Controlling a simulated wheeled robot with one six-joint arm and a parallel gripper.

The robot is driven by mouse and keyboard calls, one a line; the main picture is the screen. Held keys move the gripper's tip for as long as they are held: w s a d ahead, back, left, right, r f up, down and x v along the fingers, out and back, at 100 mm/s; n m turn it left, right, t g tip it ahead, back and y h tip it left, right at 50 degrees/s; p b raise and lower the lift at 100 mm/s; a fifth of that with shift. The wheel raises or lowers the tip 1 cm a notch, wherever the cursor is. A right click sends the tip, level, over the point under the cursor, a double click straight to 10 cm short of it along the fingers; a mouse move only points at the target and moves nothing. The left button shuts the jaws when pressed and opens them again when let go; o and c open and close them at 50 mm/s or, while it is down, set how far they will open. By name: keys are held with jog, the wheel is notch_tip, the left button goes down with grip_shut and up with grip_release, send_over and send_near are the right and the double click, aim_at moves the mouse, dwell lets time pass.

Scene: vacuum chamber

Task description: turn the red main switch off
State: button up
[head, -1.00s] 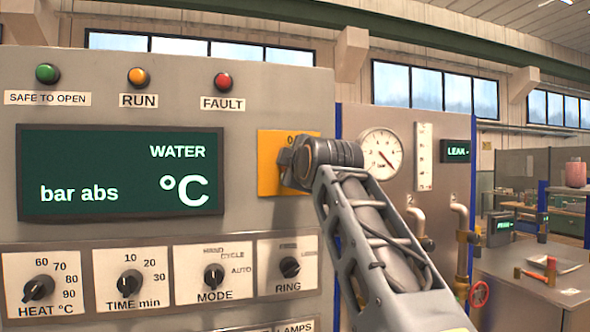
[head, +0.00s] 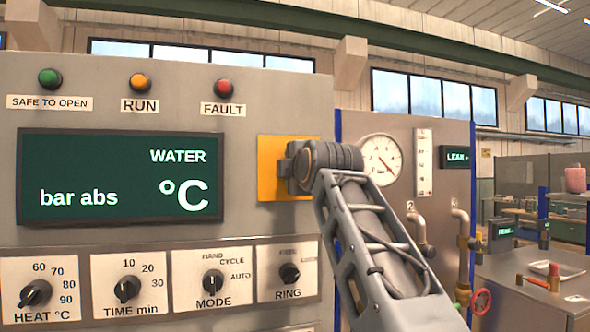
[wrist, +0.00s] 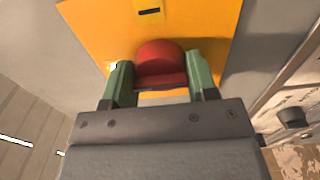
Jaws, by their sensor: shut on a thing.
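The red main switch (wrist: 161,62) shows in the wrist view as a rounded red knob on a yellow plate (wrist: 85,22). My gripper (wrist: 160,80) is shut on it, with one green-lined finger against each side. In the head view the yellow plate (head: 269,165) is at the right of the grey panel, and my wrist covers the switch and my gripper's jaws. A small dark mark shows on the plate beyond the knob in the wrist view; I cannot read its lettering.
Left of the switch is a dark green display (head: 120,175). Below are the HEAT, TIME, MODE and RING (head: 289,273) knobs. Three lamps sit above. A round gauge (head: 380,160) and pipes (head: 462,250) stand right of my arm.

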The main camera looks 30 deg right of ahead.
jog(key=o, duration=0.9)
jog(key=s+a+b, duration=0.1)
jog(key=s, duration=0.3)
jog(key=s+a+b, duration=0.1)
jog(key=s, duration=0.4)
jog(key=s+b, duration=0.1)
jog(key=s, duration=0.3)
jog(key=shift+s+a, duration=0.25)
jog(key=shift+a, duration=0.15)
